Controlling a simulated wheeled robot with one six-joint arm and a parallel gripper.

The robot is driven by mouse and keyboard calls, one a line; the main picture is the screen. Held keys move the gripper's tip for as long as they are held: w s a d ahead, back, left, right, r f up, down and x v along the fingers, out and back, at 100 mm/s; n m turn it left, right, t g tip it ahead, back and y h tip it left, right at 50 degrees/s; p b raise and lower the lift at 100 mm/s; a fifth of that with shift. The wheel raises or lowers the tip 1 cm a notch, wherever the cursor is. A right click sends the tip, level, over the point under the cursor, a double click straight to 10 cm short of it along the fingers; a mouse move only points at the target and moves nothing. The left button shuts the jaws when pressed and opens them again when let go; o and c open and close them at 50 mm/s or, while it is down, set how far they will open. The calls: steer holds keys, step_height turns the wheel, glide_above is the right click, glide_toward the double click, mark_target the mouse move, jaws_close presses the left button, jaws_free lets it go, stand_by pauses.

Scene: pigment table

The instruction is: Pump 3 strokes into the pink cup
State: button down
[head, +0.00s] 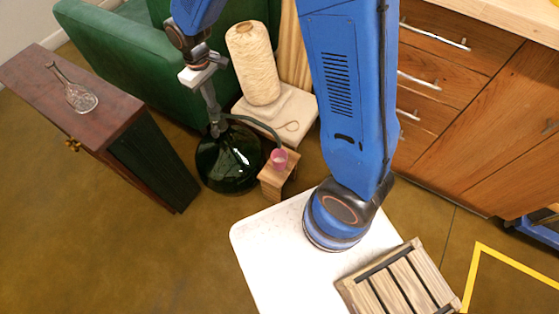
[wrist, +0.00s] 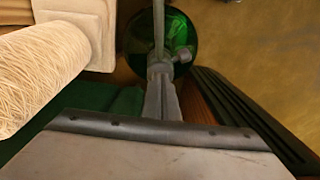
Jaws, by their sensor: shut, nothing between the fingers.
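A pink cup (head: 279,158) stands on a small wooden block (head: 279,178). Beside it, a big dark green glass jar (head: 228,160) stands on the floor; it also shows in the wrist view (wrist: 180,35). The pump's dark spout (head: 258,123) arcs from the jar's top toward the cup and runs up out of the wrist view (wrist: 158,22). My gripper (head: 215,122) is shut and empty, pointing down over the pump top; its fingertips also show in the wrist view (wrist: 160,72). I cannot tell whether it touches the pump. The cup's inside is too small to read.
A cone of cream yarn (head: 253,62) stands on a pale block behind the jar. A green armchair (head: 135,60) is behind. A slatted crate (head: 400,283) sits on the white surface (head: 270,250) in front.

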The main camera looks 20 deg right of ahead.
steer(key=shift+r, duration=1.6)
steer(key=shift+f, duration=0.25)
steer(key=shift+f, duration=1.45)
steer(key=shift+r, duration=1.7)
steer(key=shift+r, duration=0.1)
